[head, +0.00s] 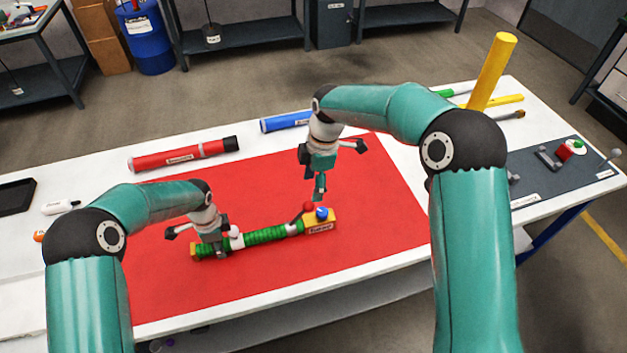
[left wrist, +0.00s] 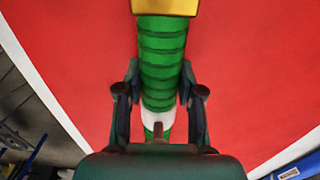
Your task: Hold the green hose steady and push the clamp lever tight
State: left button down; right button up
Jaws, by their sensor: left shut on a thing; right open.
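The green ribbed hose (head: 262,236) lies on the red mat, its right end at a yellow block (head: 321,227). My left gripper (head: 217,248) is shut on the hose near its left part, beside a white band. A small lever with a red knob (head: 308,206) stands up at the block's left end, next to a blue knob (head: 322,214). My right gripper (head: 320,190) is open and empty, pointing down just above the knobs.
A red tube (head: 180,156) and a blue tube (head: 285,122) lie along the table's far side. A thick yellow post (head: 492,70) stands at the back right. A grey mat (head: 560,172) with small parts is at the right. The red mat's front is clear.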

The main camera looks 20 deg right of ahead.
aim_at(310, 202)
jog(key=shift+s+r, duration=0.15)
jog(key=shift+a+f, duration=0.25)
jog(key=shift+f, duration=1.35)
jog(key=shift+a+f, duration=0.3)
jog(key=shift+f, duration=1.25)
jog(key=shift+a+f, duration=0.25)
jog(key=shift+f, duration=1.35)
grip_shut()
jog(key=shift+f, duration=0.55)
